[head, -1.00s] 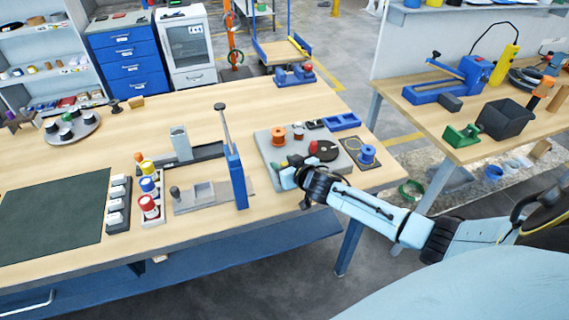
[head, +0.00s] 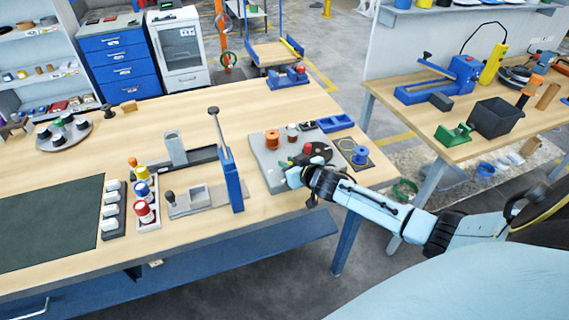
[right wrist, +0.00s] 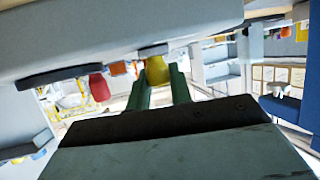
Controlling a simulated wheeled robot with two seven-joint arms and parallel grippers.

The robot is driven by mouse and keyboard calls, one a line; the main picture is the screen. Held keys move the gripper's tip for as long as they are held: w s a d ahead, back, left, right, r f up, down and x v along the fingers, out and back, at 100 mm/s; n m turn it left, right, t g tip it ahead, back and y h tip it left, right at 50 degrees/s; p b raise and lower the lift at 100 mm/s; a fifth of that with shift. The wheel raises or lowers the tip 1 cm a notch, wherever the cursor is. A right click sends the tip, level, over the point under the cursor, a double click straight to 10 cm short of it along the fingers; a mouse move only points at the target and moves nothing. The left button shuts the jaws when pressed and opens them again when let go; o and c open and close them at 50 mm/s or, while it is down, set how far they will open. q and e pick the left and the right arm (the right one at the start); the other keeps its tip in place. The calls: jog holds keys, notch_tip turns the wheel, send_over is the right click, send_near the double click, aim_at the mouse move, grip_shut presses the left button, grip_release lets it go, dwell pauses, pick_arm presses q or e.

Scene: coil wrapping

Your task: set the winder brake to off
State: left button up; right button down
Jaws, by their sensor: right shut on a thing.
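The winder is a grey block (head: 262,168) at the right end of the workbench, with an orange spool (head: 272,140), a black disc and a red knob (head: 307,148) on top. My right gripper (head: 290,177) is at the block's front edge. In the right wrist view its green fingers (right wrist: 158,88) are shut on a yellow knob (right wrist: 157,70), which sticks out from a grey surface. A red knob (right wrist: 99,87) is to the left, apart from the fingers. In the head view my arm hides the yellow knob. I cannot read the brake's setting. My left gripper is not in view.
A blue upright post (head: 233,185) with a lever stands left of the winder. A blue spool (head: 360,155) sits right of the winder. A second bench (head: 430,125) stands beyond a gap.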

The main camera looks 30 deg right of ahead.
jog(key=c, duration=1.3)
grip_release()
jog(key=shift+s+d, duration=0.1)
jog(key=shift+d, duration=0.25)
jog(key=shift+o, duration=0.2)
jog(key=shift+s+a, duration=0.1)
jog(key=shift+a, duration=0.05)
jog(key=p+v, duration=0.1)
jog(key=v, duration=1.2)
jog(key=shift+r, duration=0.1)
